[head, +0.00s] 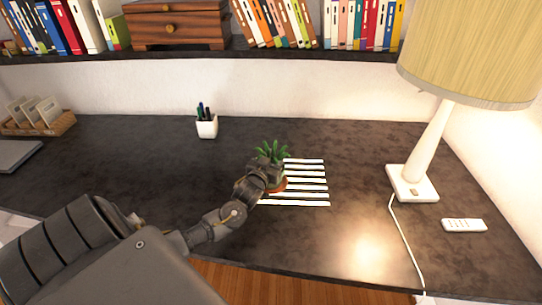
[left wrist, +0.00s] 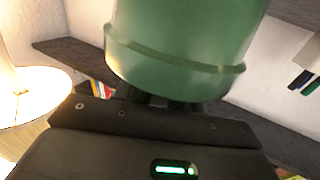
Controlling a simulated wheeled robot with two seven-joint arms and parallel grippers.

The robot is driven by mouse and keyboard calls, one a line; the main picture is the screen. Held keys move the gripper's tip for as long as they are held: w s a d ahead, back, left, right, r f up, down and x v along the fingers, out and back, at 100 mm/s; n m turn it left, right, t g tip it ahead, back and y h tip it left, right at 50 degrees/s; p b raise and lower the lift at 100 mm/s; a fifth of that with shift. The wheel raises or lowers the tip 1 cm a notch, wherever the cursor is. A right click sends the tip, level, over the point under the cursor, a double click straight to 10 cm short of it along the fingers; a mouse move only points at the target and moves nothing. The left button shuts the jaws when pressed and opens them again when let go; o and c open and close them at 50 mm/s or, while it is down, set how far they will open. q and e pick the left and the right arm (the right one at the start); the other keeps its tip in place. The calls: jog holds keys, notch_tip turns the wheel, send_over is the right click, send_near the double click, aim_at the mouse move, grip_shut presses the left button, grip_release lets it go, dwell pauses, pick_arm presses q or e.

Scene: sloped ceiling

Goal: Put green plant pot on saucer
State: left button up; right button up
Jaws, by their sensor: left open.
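The green plant pot (left wrist: 180,40) fills the upper middle of the left wrist view, which looks upside down, with its rim close to my left gripper (left wrist: 155,100). In the head view the plant's green leaves (head: 271,151) show just beyond my left gripper (head: 267,174), which hides most of the pot. My left gripper is open at the pot; whether its fingers touch it is hidden. A reddish-brown saucer (head: 279,186) shows partly beside and below the gripper, on the striped mat. Whether the pot rests on it cannot be seen. My right gripper is out of view.
The white-striped mat (head: 310,187) lies on the dark desk (head: 335,245). A white pen cup (head: 207,128) stands behind to the left. A lamp (head: 412,184), its cord and a white remote (head: 463,225) are on the right. A bookshelf (head: 300,53) runs above the back.

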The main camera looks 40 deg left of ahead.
pick_arm(q)
jog(key=b+v, duration=0.2)
jog(key=v, duration=1)
jog(key=shift+r, duration=0.15)
